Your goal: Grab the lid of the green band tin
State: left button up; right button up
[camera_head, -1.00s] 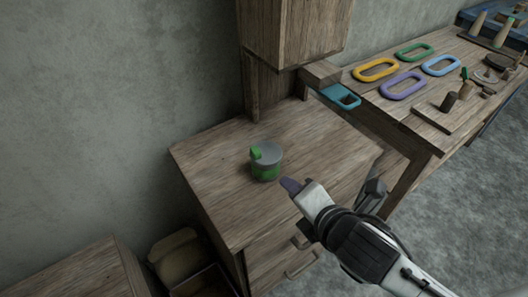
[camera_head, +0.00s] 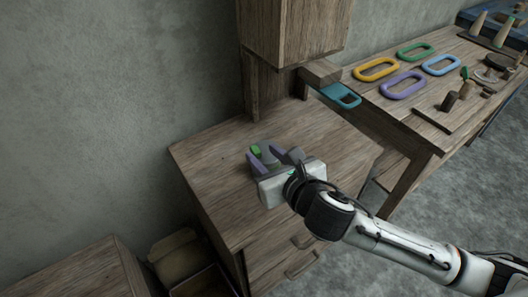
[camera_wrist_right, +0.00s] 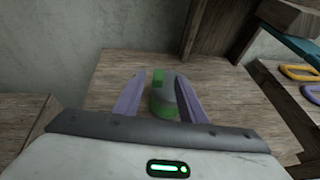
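The green band tin (camera_wrist_right: 165,108) stands upright on the wooden cabinet top, a small grey tin with a green band. Its grey lid (camera_wrist_right: 166,90) has a green knob (camera_wrist_right: 159,76), which also shows in the head view (camera_head: 255,150). My right gripper (camera_head: 268,158) is open, its two purple fingers on either side of the tin. In the right wrist view the right finger lies close against the tin's side and a gap shows on the left; I cannot tell whether it touches. In the head view the gripper hides most of the tin. My left gripper is not in view.
The cabinet top (camera_head: 216,150) is otherwise bare. A wooden post and box (camera_head: 293,30) rise behind it. A workbench at the right holds several coloured rings, including a yellow one (camera_head: 360,75). A teal piece (camera_head: 340,95) sticks out from the bench's near end.

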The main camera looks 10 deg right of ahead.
aim_at(255, 148)
jog(key=x, duration=0.3)
jog(key=shift+w+a+f, duration=0.1)
jog(key=shift+w+a, duration=0.15)
jog(key=shift+w, duration=0.05)
grip_shut()
